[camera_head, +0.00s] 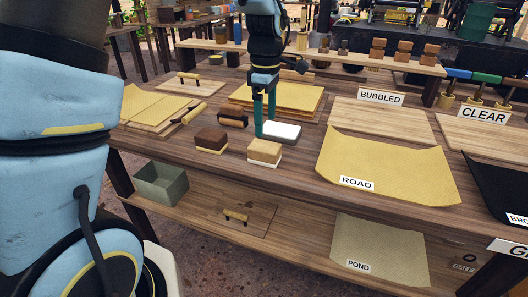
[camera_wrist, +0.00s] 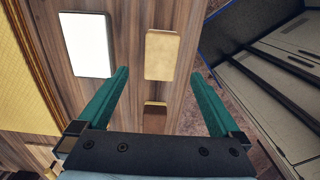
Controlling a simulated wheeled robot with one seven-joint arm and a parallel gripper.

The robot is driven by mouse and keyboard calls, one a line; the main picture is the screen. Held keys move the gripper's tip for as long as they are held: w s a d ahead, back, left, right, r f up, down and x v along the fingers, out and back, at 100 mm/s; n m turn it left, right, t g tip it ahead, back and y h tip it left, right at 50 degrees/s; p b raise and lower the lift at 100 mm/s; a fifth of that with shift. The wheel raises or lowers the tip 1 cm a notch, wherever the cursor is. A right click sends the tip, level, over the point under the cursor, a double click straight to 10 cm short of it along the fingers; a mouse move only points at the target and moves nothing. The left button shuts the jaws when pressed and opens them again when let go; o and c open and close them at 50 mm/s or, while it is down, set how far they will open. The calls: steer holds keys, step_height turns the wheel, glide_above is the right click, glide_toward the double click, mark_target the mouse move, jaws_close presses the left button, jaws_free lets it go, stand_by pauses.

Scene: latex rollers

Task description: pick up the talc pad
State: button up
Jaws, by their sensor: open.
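The talc pad, taken as the white-topped block by its colour, lies on the table in the head view (camera_head: 282,132). In the wrist view, the talc pad (camera_wrist: 86,45) lies left of the left finger. My gripper (camera_head: 264,130) is open with green fingers, just left of the talc pad in the head view. In the wrist view, my gripper (camera_wrist: 160,74) has nothing held between its fingers. A tan-topped pad (camera_wrist: 163,55) shows beyond the gap between the fingertips. How high the fingertips are above the table is hard to tell.
The tan-topped pad (camera_head: 265,152) sits in front of the gripper, and a dark brown-topped pad (camera_head: 211,140) to its left. A dark-handled tool (camera_head: 232,119) stands behind them. Yellow sheets (camera_head: 275,97) are stacked behind; the ROAD sheet (camera_head: 385,168) lies at right.

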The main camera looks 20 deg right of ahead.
mark_target(265, 145)
step_height(265, 145, down, 4)
steer(key=shift+a+r+p, duration=0.15)
steer(key=shift+p, duration=0.15)
steer(key=shift+f+p, duration=1.05)
steer(key=shift+f, duration=1.8)
steer(key=shift+c, duration=0.4)
steer(key=c, duration=1.4)
